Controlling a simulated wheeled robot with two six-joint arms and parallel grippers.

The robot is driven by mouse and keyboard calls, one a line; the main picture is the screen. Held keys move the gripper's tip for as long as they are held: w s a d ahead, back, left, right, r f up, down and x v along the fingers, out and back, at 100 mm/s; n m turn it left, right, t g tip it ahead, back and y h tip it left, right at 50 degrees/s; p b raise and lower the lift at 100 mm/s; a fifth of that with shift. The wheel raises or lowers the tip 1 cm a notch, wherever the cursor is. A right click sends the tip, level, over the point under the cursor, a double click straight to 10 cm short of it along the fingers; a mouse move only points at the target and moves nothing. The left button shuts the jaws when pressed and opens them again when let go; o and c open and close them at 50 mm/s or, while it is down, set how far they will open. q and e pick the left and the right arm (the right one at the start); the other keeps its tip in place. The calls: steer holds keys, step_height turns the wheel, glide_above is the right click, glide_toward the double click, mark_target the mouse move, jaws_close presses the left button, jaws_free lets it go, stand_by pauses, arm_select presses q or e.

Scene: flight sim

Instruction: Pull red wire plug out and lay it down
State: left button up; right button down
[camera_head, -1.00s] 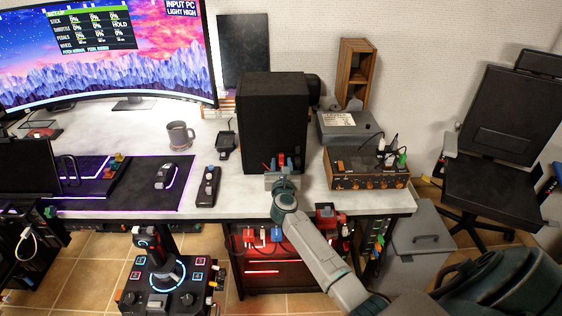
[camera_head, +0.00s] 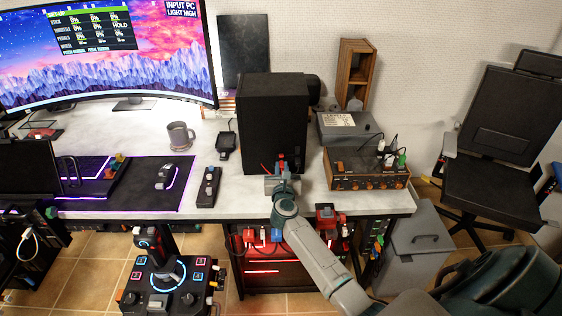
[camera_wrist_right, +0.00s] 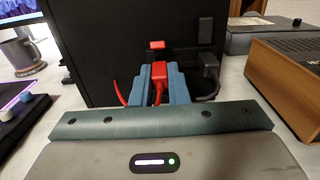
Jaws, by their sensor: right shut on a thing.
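The red wire plug (camera_wrist_right: 159,72) is between the two blue-grey fingers of my right gripper (camera_wrist_right: 159,86) in the right wrist view, and the fingers are shut on it. Its red wire (camera_wrist_right: 117,93) hangs at the left of the fingers. The plug is in front of the black box (camera_wrist_right: 130,25), which stands upright on the desk; whether it touches the box I cannot tell. In the head view the right gripper (camera_head: 282,176) is low at the front of this black box (camera_head: 272,120). My left gripper is not in view.
A small red piece (camera_wrist_right: 157,45) and a black plug with a cable (camera_wrist_right: 209,65) are on the box near the gripper. A wooden-cased amplifier (camera_head: 366,170) stands to the right. A black remote-like device (camera_head: 208,187) lies left; bare desk (camera_head: 245,193) lies between.

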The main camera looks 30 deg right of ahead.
mark_target(282, 169)
steer(key=shift+v, duration=0.9)
steer(key=shift+s+a+p, duration=0.4)
steer(key=shift+s, duration=0.15)
steer(key=shift+s+a, duration=0.25)
steer(key=shift+s, duration=0.25)
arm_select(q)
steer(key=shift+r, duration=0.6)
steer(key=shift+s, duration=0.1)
arm_select(e)
steer(key=shift+a, duration=0.1)
